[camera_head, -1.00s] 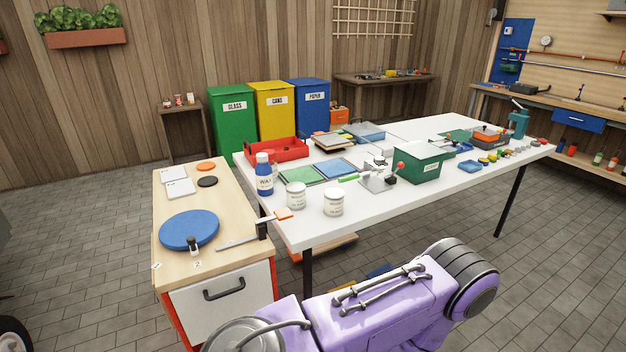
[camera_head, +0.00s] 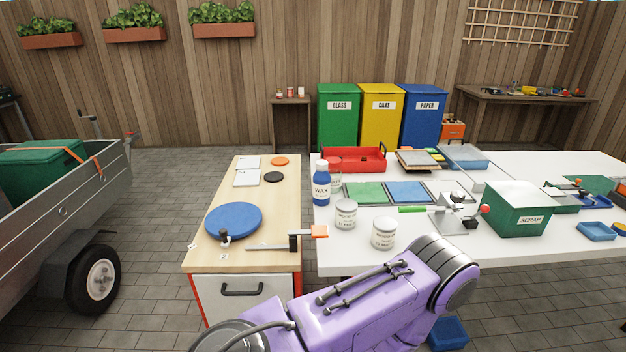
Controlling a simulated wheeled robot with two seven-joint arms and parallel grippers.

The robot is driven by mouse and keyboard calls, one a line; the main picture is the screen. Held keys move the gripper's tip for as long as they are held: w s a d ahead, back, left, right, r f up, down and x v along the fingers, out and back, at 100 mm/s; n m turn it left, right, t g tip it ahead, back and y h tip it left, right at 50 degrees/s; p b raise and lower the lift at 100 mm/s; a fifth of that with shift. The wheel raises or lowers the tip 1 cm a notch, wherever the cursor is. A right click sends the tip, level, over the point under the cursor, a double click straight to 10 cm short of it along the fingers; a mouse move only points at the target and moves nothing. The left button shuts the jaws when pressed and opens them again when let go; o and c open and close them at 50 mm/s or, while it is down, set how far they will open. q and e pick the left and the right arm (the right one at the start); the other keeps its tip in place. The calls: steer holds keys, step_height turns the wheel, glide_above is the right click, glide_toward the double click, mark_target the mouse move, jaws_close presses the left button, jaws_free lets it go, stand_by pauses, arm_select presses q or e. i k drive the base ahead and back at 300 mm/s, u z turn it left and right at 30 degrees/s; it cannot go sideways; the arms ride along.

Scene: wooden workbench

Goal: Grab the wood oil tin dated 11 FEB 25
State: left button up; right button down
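Two pale tins with printed labels stand upright on the white table near its front left edge. One tin (camera_head: 346,214) is farther back, and the other tin (camera_head: 384,233) is nearer and to the right. Their label print is too small to read, so I cannot tell which carries 11 FEB 25. Another jar or tin (camera_head: 335,170) stands partly hidden behind the blue WAX bottle (camera_head: 321,186). A purple arm link of mine crosses the bottom of the view, in front of the table edge. Neither gripper shows.
A wooden-topped cabinet (camera_head: 280,213) holds a blue disc (camera_head: 234,222) and a clamp (camera_head: 292,242), left of the tins. A green SCRAP box (camera_head: 515,212) stands to the right. A trailer (camera_head: 60,210) is at far left, with open floor between.

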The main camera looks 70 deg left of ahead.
mark_target(346, 209)
steer(key=u, duration=0.95)
steer(key=i, duration=0.75)
steer(key=u, duration=0.75)
